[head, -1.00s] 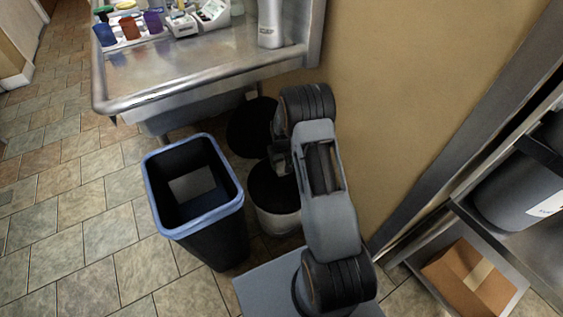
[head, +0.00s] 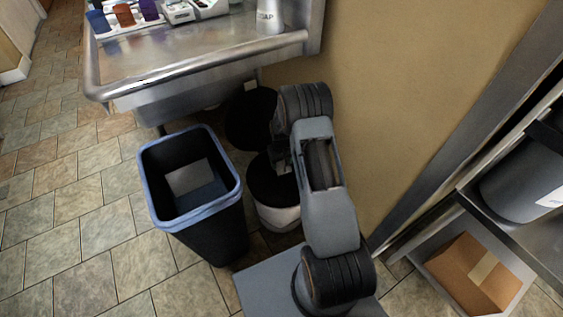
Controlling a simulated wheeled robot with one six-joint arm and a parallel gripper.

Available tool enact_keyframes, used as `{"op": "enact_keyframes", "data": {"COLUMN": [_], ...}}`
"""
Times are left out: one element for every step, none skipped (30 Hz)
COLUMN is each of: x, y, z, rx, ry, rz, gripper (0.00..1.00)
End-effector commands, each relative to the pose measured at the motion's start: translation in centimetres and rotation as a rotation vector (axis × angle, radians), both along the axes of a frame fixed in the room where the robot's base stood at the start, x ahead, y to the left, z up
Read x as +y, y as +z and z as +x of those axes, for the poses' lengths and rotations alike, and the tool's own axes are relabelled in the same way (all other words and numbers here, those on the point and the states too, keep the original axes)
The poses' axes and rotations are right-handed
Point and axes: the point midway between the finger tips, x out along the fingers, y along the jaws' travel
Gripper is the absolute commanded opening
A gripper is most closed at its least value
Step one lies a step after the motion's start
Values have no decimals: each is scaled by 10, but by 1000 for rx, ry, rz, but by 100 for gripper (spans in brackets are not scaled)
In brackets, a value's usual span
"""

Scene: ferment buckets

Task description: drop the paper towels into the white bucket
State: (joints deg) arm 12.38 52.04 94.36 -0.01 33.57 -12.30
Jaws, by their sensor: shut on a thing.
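The white bucket (head: 277,216) stands on the floor in the middle of the head view, its outside pale and its inside dark. My arm covers its right side. My gripper (head: 281,158) hangs over the bucket's far part, dark and mostly hidden by my own arm. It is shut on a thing. A small pale patch, likely the paper towels (head: 284,168), shows just under the gripper against the dark inside of the bucket. Their shape and most of their body are hidden.
A black bin with a blue rim (head: 150,193) stands left of the bucket, a pale sheet inside. Behind is another dark round bucket (head: 250,118). A steel counter (head: 180,65) stands at the back, a wall and shelf with a cardboard box (head: 472,275) on the right. Tiled floor lies free at left.

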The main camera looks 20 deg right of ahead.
Motion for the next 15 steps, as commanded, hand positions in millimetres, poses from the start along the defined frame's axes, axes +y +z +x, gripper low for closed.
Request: {"op": "enact_keyframes", "data": {"x": [0,0,0,0,0,0,0,0,0,0,0,0,0,0,0], "y": [0,0,0,0,0,0,0,0,0,0,0,0,0,0,0], "z": [0,0,0,0,0,0,0,0,0,0,0,0,0,0,0], "rx": [0,0,0,0,0,0,0,0,0,0,1,1,1,1,1], "ry": [0,0,0,0,0,0,0,0,0,0,0,0,0,0,0], "rz": [0,0,0,0,0,0,0,0,0,0,0,0,0,0,0], "gripper": [43,43,43,43,43,43,43,43,43,43,43,43,65,68,72]}}
